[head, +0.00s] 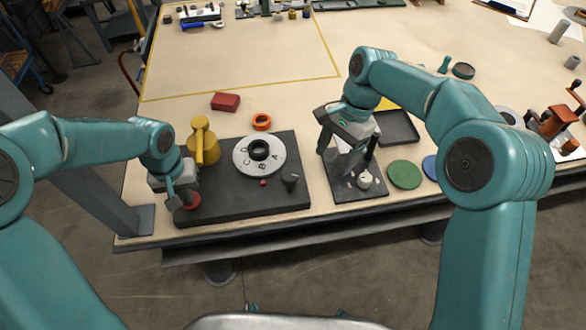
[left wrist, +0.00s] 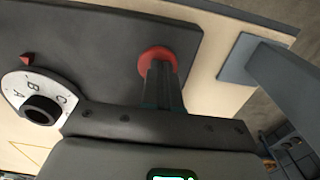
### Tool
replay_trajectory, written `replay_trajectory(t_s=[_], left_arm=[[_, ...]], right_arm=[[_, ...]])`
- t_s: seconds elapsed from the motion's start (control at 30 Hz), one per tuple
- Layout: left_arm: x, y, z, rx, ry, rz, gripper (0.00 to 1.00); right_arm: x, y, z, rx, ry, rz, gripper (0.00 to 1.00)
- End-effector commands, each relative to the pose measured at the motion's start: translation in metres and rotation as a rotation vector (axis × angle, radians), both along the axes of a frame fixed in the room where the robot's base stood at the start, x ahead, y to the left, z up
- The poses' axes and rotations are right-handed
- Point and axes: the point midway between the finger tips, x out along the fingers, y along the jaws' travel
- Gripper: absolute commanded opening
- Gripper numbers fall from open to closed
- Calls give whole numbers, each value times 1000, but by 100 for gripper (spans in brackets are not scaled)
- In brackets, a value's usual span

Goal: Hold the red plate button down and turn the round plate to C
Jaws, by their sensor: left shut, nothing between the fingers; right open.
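The red plate button (head: 194,202) is on the left front of a dark base plate (head: 220,205); in the left wrist view it is a red disc (left wrist: 150,56). My left gripper (head: 178,202) is shut and empty, its fingertips over the button and seemingly touching it. I cannot tell how far the button is pressed. The round plate (head: 240,163) is white with letters and a black central knob (head: 259,150). A small red pointer (head: 263,182) lies at its front edge, with B nearest to it. My right gripper (head: 337,162) is open, to the right of the base plate.
A dark grey peg (head: 290,180) stands right of the round plate. An orange ring (head: 262,121) and red block (head: 226,102) lie behind.

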Motion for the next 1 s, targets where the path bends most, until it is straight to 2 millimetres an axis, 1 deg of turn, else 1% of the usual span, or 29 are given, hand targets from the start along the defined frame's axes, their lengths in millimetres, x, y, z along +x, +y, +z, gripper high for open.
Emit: replay_trajectory(t_s=[0.03,0.1,0.2,0.27,0.33,0.6,0.73,0.87,1.0], left_arm=[[-5,-1,-6,-2,19,-2,0],[-5,-1,-6,-2,20,-2,0],[-5,-1,-6,-2,19,-2,0],[-5,-1,-6,-2,19,-2,0],[-5,-1,-6,-2,20,-1,0],[-5,-1,-6,-2,20,-1,0],[-5,-1,-6,-2,20,-1,0],[-5,-1,-6,-2,20,0,0],[-5,-1,-6,-2,20,0,0]], right_arm=[[2,14,14,11,-5,-47,70],[3,30,34,25,-1,-115,70],[2,47,56,43,8,-184,70],[1,53,64,50,12,-208,70],[1,55,68,52,16,-223,70],[1,55,68,53,16,-225,70],[0,57,61,53,17,-223,70],[-5,63,43,52,19,-222,70],[-11,73,15,52,19,-222,70]])
